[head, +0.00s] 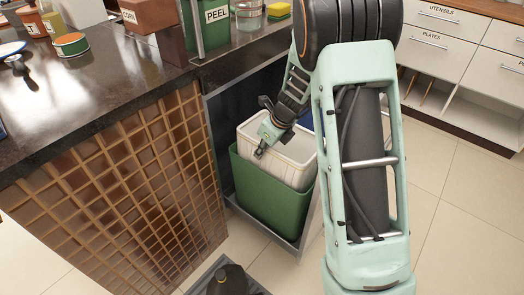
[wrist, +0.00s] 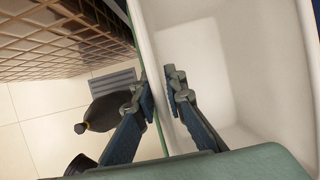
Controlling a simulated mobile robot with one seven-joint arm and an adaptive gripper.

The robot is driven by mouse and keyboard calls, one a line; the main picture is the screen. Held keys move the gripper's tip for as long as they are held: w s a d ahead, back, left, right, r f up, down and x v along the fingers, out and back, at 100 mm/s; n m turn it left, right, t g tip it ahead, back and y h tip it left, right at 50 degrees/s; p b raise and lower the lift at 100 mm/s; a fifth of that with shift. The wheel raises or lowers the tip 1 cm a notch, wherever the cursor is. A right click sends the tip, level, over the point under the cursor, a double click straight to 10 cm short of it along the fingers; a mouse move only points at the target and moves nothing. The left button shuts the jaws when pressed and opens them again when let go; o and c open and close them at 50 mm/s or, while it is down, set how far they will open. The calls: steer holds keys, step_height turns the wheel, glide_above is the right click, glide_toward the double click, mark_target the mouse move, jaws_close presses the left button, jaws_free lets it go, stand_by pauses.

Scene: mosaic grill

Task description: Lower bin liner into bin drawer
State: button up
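The white bin liner (head: 297,152) sits partly inside the green bin (head: 268,195) in the pulled-out bin drawer (head: 284,238). Its upper part stands above the green rim. My gripper (head: 261,149) reaches down to the liner's front-left wall. In the wrist view my gripper (wrist: 160,88) straddles this wall, one finger outside and one inside the liner (wrist: 215,65). The fingers converge on the wall and look shut on it. The green bin's rim shows as a thin line beside the liner wall. The liner's lower part is hidden in the bin.
A dark counter (head: 110,85) with a tiled front (head: 125,185) stands left of the drawer. A green PEEL container (head: 206,22) stands on it. A dark bottle-like object (head: 229,282) lies on a grey floor grate in front. Tiled floor is free to the right.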

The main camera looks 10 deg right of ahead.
steer(key=shift+o, duration=1.2)
steer(key=shift+r, duration=0.1)
steer(key=v, duration=1.2)
steer(key=shift+w, duration=0.1)
